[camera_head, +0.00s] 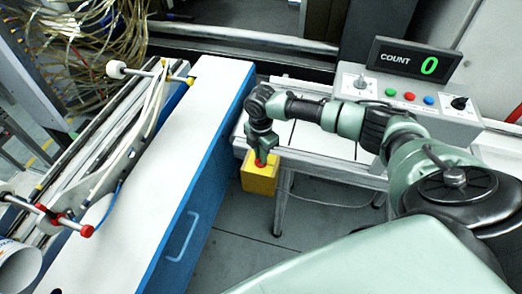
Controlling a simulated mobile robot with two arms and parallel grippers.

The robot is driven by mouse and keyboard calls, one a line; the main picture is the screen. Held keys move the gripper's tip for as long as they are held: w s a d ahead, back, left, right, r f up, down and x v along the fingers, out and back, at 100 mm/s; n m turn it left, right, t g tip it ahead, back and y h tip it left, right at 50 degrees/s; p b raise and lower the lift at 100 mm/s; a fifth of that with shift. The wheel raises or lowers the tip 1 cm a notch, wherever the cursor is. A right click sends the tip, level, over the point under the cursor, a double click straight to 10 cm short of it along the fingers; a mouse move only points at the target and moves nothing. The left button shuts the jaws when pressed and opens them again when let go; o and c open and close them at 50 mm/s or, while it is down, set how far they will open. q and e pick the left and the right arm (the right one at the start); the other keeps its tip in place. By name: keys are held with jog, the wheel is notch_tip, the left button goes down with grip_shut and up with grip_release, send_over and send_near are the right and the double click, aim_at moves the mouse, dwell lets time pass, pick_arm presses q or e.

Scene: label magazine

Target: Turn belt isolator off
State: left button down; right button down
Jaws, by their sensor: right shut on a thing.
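The belt isolator seems to be the yellow box (259,178) with a red knob (260,163) on top, at the near left corner of the white table. My right gripper (260,158) points down onto the red knob and is shut on it. The gripper hides most of the knob, so I cannot tell which way it is turned. My left gripper is not in view.
A grey control panel (449,119) with coloured buttons and a black knob stands at the back right. A display (413,61) reads COUNT 0. A white-topped blue cabinet (186,154) stands left of the yellow box. A conveyor-like machine with cables is further left.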

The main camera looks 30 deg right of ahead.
jog(key=n, duration=0.3)
jog(key=shift+n, duration=1.8)
jog(key=c, duration=1.5)
grip_release()
notch_tip(320, 180, up, 8)
jog(key=shift+b, duration=0.45)
